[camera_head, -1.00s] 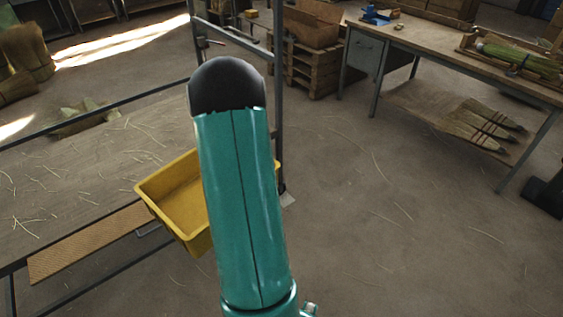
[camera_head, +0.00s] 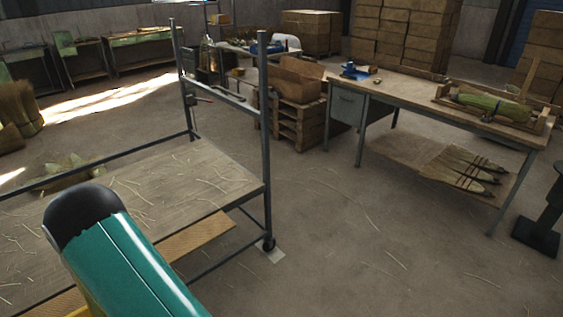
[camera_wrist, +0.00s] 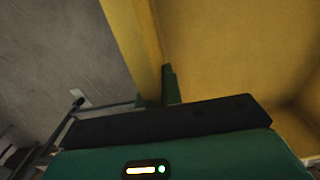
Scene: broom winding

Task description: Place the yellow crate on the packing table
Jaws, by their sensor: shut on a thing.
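The yellow crate (camera_wrist: 235,50) fills the upper right of the wrist view, very close. My gripper (camera_wrist: 160,93) is shut on its wall or rim; one green finger shows against the yellow side. In the head view only a small yellow piece of the crate (camera_head: 80,312) shows at the bottom left, the rest hidden behind my arm or out of frame. A wooden-topped table (camera_head: 415,93) stands at the right, apart from the crate; I cannot tell for sure that it is the packing table. It bears a blue tool (camera_head: 354,71) and a wooden tray (camera_head: 535,124) with a green-bristled bundle.
A metal-framed cart (camera_head: 205,165) with straw on its deck stands at the left, its upright post (camera_head: 265,150) near the middle. Pallets (camera_head: 300,125) with a box stand behind. A dark stand (camera_head: 540,220) is at the right. Floor between cart and table is open.

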